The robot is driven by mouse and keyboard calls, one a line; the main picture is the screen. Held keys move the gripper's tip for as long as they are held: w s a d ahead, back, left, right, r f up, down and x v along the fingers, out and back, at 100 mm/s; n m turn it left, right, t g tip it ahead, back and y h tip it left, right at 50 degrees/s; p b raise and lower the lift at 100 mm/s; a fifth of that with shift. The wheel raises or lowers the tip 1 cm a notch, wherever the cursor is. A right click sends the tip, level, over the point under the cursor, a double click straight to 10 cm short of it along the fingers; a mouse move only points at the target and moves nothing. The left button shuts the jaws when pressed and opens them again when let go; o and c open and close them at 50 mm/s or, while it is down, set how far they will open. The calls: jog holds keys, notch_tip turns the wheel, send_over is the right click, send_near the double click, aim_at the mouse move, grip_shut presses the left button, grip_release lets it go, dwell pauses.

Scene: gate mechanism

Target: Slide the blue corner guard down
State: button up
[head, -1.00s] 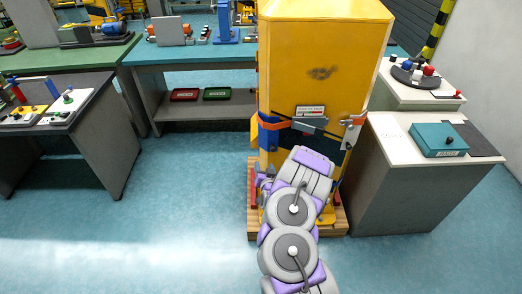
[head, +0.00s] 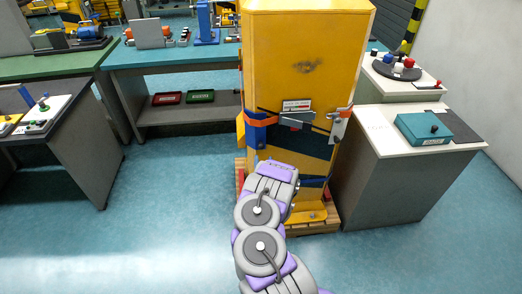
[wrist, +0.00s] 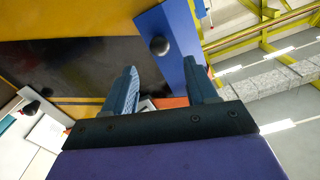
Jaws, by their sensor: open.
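The blue corner guard (head: 256,136) is on the lower left front edge of the yellow cabinet (head: 308,60), under an orange strap (head: 262,120). In the wrist view the guard is a blue plate (wrist: 178,62) with a black round knob (wrist: 158,46). My gripper (wrist: 160,66) is open, with the guard and knob showing between and just beyond its fingertips. I cannot tell whether a finger touches it. In the head view my arm covers the gripper.
A metal latch (head: 338,124) sits on the cabinet's right edge. The cabinet stands on a wooden pallet (head: 318,228). A grey side cabinet (head: 390,185) with a teal box (head: 424,129) is close on the right. The floor at left is open.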

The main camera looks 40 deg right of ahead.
aim_at(262, 148)
jog(key=b+x, duration=0.2)
jog(key=x, duration=0.6)
jog(key=shift+d+f, duration=0.1)
jog(key=shift+d, duration=0.15)
jog(key=shift+w+d+b, duration=0.25)
jog(key=shift+w+b, duration=0.15)
jog(key=shift+w, duration=0.25)
grip_shut()
jog(key=shift+d, duration=0.1)
